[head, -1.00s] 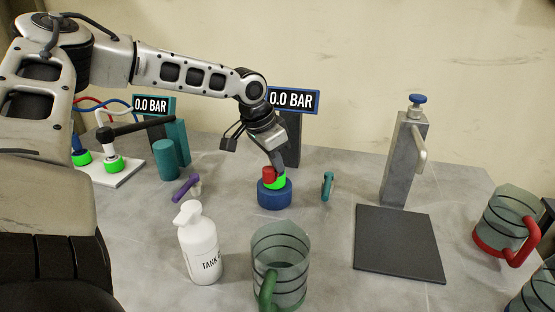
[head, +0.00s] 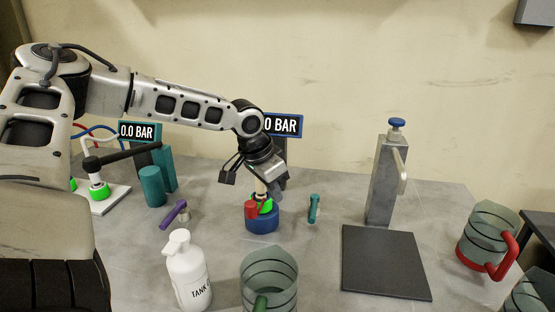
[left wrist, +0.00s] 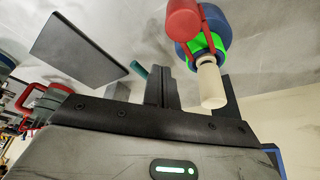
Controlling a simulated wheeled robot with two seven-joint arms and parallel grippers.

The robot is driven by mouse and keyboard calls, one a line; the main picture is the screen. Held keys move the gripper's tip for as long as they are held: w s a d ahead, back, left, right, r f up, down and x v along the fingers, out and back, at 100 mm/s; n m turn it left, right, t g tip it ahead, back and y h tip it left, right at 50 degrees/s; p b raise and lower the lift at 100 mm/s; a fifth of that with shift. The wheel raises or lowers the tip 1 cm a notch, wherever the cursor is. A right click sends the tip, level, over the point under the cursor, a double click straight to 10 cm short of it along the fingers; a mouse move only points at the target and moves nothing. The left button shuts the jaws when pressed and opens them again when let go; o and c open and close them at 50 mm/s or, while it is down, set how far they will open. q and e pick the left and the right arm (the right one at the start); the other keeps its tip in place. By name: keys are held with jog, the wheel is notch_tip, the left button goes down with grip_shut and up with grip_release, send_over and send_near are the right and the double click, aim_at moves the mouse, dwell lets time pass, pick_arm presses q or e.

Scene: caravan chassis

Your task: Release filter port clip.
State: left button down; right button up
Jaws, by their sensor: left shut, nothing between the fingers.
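The filter port has a blue round base (head: 262,224) on the grey table, with a green part (head: 267,207) and a red clip piece (head: 251,210) at its top. The red piece hangs to the left side. A cream stem (head: 261,188) stands up from it, partly behind my arm. In the left wrist view the red piece (left wrist: 184,18), green ring (left wrist: 199,45), blue base (left wrist: 216,28) and cream stem (left wrist: 211,86) show at the top right. My left gripper (head: 278,190) is shut and empty, just right of the stem; its fingers (left wrist: 160,88) appear apart from it. My right gripper is out of view.
A white bottle (head: 188,272) and clear jug (head: 268,280) stand in front. A grey post (head: 384,180) and dark mat (head: 386,262) are right. Gauges stand behind.

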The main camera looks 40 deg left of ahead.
pick_arm(q)
jog(key=v, duration=1)
jog(key=shift+p, duration=0.3)
jog(key=shift+w+r, duration=0.1)
